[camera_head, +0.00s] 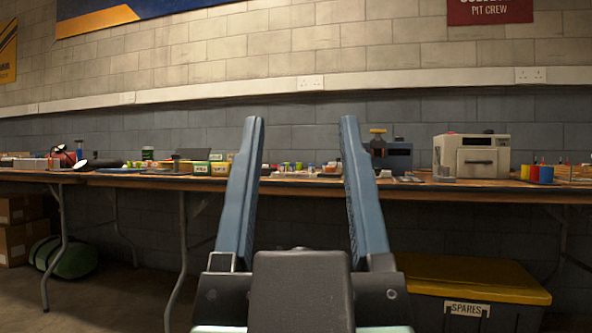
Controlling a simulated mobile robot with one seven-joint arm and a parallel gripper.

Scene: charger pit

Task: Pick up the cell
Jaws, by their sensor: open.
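My gripper (300,120) is open and empty in the head view. Its two long blue-grey fingers rise from a dark body at the bottom middle and stand well apart. The fingers overlap the view of a long wooden table (408,187) along the wall. Many small items lie on the table, several of them between the fingers in the picture. They are too small and distant to tell which one is the cell. The left finger hides a part of the tabletop.
A beige machine (471,157) and a blue-grey device (392,156) stand right of the fingers. Small yellow and green bins (211,168) stand left. Below the table are a yellow-lidded crate (470,278), metal legs (181,260) and cardboard boxes (18,240).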

